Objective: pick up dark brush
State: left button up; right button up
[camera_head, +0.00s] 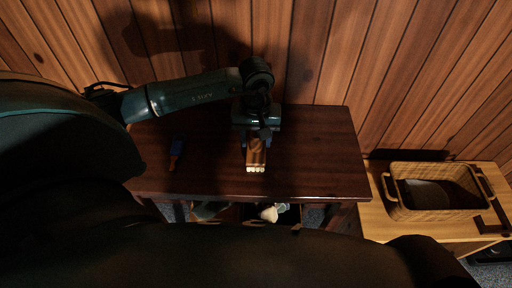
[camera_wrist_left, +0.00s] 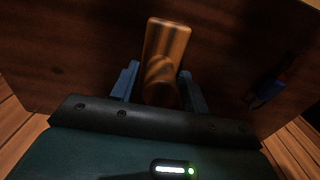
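A brown wooden brush (camera_head: 256,155) with a row of pale tips at its front end lies on the dark table (camera_head: 310,165). My left gripper (camera_head: 257,142) is right over it, pointing down. In the left wrist view the brush (camera_wrist_left: 166,48) stands between the two blue fingers of the left gripper (camera_wrist_left: 163,88). The fingers are apart, with a gap visible on the brush's left side; the right finger is close to it. A smaller blue-and-orange brush-like tool (camera_head: 177,150) lies to the left; it also shows dimly in the left wrist view (camera_wrist_left: 268,92). My right gripper is not seen.
A wicker basket (camera_head: 440,205) stands on a light wooden table (camera_head: 385,222) at the right. The wood-paneled wall (camera_head: 330,60) rises right behind the dark table. Pale items (camera_head: 270,213) sit below the table's front edge. The dark tabletop right of the brush is clear.

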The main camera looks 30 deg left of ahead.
pick_arm(q)
jog(key=c, duration=0.8)
